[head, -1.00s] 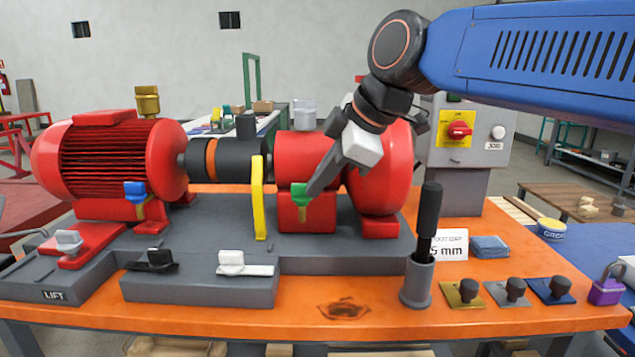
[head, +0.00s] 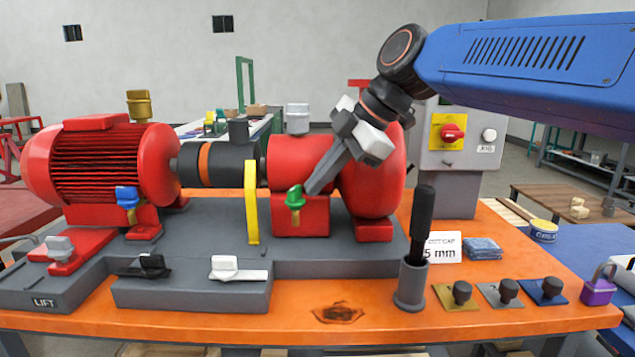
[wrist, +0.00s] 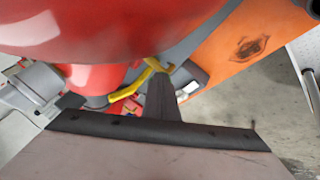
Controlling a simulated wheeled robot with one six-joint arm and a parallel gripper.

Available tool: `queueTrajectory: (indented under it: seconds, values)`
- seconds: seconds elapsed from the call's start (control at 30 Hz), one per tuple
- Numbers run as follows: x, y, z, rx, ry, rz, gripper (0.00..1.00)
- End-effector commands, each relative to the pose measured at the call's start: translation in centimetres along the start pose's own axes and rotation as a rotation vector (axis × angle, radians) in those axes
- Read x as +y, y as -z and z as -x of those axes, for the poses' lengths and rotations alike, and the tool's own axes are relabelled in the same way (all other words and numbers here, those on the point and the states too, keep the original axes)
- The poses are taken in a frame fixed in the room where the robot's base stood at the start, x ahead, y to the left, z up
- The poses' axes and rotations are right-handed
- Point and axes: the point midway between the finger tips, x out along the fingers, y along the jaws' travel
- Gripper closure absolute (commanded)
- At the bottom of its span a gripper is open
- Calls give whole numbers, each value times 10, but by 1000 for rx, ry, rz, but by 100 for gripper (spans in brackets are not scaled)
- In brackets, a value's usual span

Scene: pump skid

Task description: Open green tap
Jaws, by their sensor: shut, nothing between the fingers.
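The green tap (head: 295,198) is a small green handle on a brass body, on the front of the red block under the pump. Its handle looks slanted in the head view. My gripper (head: 311,189) reaches down from the upper right, with its fingers closed together and its tip right beside the handle's right side. I cannot tell whether they touch. In the wrist view my gripper's dark fingers (wrist: 163,97) point away from the camera, and I cannot make out the green tap there.
A yellow upright guard (head: 251,203) stands just left of the tap. The red pump housing (head: 372,190) is close behind and right of my gripper. A blue tap (head: 127,197) is on the motor's base. A grey holder (head: 411,287) with a black-handled tool stands front right.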

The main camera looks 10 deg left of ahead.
Motion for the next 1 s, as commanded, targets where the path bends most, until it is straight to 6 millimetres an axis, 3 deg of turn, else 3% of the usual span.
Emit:
queueTrajectory:
  seconds: [1.0]
  values:
    - [26, -6, -11, 0, -1, -1, 100]
